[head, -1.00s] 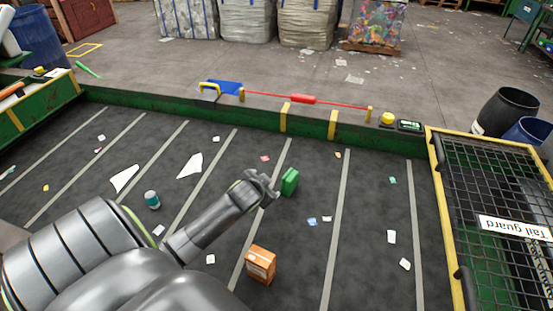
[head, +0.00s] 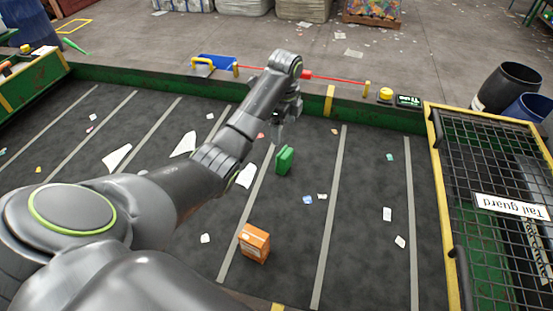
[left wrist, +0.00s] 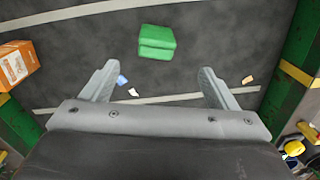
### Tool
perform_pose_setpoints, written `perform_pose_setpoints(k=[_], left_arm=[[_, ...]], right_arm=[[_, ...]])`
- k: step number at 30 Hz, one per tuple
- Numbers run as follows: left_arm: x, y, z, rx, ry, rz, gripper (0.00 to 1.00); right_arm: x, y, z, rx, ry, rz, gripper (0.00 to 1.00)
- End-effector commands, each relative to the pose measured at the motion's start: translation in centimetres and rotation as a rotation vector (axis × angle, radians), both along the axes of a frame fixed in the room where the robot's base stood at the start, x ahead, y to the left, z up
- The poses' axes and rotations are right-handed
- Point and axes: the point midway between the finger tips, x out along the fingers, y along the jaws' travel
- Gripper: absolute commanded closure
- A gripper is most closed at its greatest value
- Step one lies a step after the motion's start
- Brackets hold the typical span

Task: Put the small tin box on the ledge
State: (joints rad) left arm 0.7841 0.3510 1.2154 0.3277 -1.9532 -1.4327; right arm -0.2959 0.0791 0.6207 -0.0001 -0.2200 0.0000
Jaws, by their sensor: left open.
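A small green box (head: 284,160), which I take to be the tin box, stands on the dark belt right of the middle. It also shows in the left wrist view (left wrist: 157,42), ahead of the fingertips and roughly centred between them. My left gripper (head: 279,128) is open and empty, above and beyond the box in the head view; its spread fingers show in the left wrist view (left wrist: 158,75). They do not touch the box. A green ledge (head: 130,82) runs along the far side of the belt. My right gripper is not in view.
An orange carton (head: 254,243) stands on the belt nearer me. Paper scraps lie around. A blue flap with a yellow handle (head: 203,66), a red bar and a yellow button (head: 386,94) are along the far edge. A mesh tail guard (head: 500,180) closes the right side.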

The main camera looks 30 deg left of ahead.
Motion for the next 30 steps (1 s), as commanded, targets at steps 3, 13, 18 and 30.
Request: perform_pose_setpoints(k=[3,13,18,30], left_arm=[[0.1,-0.9,1.1,-0.016,0.037,-0.082,0.19],[0.1,-1.0,-1.8,-0.019,0.048,-0.104,0.19],[0.1,-1.0,-3.7,-0.019,0.047,-0.103,0.19],[0.0,-1.1,-10.0,-0.02,0.048,-0.102,0.19]], right_arm=[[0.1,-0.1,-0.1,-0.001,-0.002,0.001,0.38],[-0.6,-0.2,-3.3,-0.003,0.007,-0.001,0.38],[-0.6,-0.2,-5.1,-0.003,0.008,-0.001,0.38],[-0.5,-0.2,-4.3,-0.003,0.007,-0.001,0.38]])
